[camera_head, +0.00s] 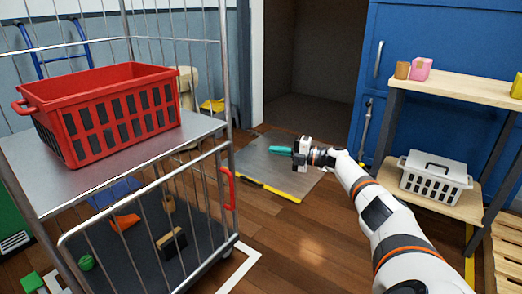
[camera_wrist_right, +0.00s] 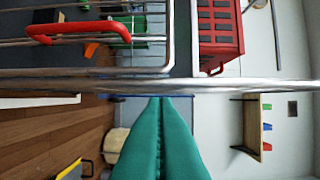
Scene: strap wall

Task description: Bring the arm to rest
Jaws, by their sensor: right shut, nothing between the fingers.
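My right arm reaches in from the lower right of the head view. Its gripper (camera_head: 280,150) has teal fingers that point left toward the wire cage trolley (camera_head: 228,100). In the right wrist view the teal fingers (camera_wrist_right: 158,105) lie side by side, shut with nothing between them. A metal post of the trolley (camera_wrist_right: 240,86) crosses that view near the fingertips; I cannot tell whether they touch. My left gripper is in neither view.
A red basket (camera_head: 120,118) sits on the trolley's shelf. The trolley's lower gate has a red handle (camera_head: 229,188). A wooden shelf unit (camera_head: 455,88) with a white basket (camera_head: 435,180) stands at the right.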

